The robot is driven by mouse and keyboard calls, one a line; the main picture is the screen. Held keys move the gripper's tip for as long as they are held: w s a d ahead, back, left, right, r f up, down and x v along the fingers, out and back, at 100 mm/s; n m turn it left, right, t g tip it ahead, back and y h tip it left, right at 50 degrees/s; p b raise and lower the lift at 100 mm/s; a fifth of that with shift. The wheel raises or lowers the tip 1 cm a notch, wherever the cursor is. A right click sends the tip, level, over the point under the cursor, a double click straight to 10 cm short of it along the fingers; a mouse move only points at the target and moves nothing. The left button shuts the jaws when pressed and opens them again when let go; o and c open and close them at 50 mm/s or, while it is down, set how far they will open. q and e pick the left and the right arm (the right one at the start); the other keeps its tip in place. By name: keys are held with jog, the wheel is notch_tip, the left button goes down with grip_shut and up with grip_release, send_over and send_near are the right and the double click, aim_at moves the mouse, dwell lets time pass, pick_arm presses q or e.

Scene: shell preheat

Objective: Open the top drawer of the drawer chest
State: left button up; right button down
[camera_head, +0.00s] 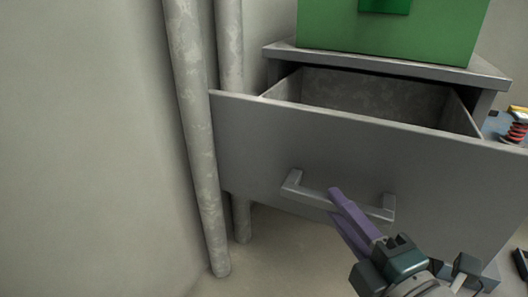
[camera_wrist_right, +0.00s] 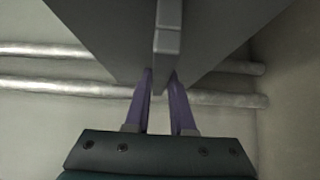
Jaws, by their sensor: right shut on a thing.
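The drawer chest (camera_head: 487,72) is grey metal and stands at the upper right of the head view. Its top drawer (camera_head: 240,135) is pulled well out, and its inside looks empty where I can see it. The drawer's bar handle (camera_head: 293,184) is on the front panel. My right gripper (camera_head: 343,207) has purple fingers and is shut on the handle near its middle. In the right wrist view the handle (camera_wrist_right: 168,42) runs between the two fingers (camera_wrist_right: 160,85). The fingers hide part of the handle in the head view. My left gripper is not in view.
A green box (camera_head: 335,28) sits on top of the chest. Two grey vertical pipes (camera_head: 200,140) stand close to the drawer's left end, beside a plain wall (camera_head: 80,150). A red and yellow item (camera_head: 516,128) is at the right edge. Bare floor (camera_head: 285,255) lies below the drawer.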

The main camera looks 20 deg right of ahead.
jog(key=shift+s+a, duration=0.5)
jog(key=shift+a, duration=0.05)
jog(key=c, duration=0.8)
grip_release()
jog(key=shift+o, duration=0.2)
jog(key=shift+s, duration=0.1)
jog(key=s+p, duration=0.3)
jog(key=s, duration=0.6)
jog(key=shift+s+a, duration=0.35)
